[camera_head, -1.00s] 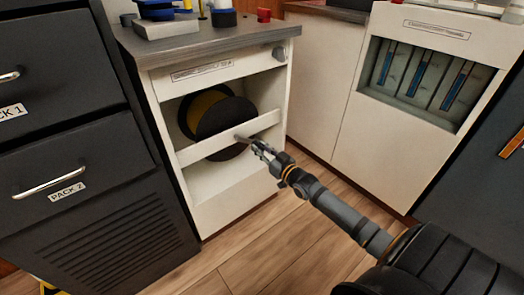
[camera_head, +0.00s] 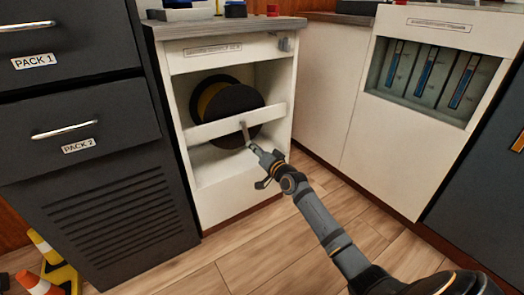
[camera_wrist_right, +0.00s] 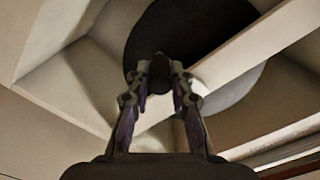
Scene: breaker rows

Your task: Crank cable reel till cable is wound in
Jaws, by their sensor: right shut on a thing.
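A cable reel with a dark round face (camera_head: 236,99) and a yellow drum (camera_head: 208,98) sits inside the white cabinet, behind a white crossbar. Its dark face also shows in the right wrist view (camera_wrist_right: 190,25). A grey crank arm (camera_head: 244,130) stands out in front of the crossbar. My right gripper (camera_head: 254,149) is just below the crossbar, shut on the crank's handle. In the right wrist view its fingers (camera_wrist_right: 160,70) close around a dark grip (camera_wrist_right: 159,74). The crossbar hides part of the reel. No cable can be made out. My left gripper is not in view.
The white crossbar (camera_head: 212,127) runs close to my right gripper. Black drawers labelled PACK 1 and PACK 2 (camera_head: 110,110) stand at left. A countertop (camera_head: 180,30) is above the reel. Orange cones (camera_head: 40,285) are at lower left. The wooden floor in front is clear.

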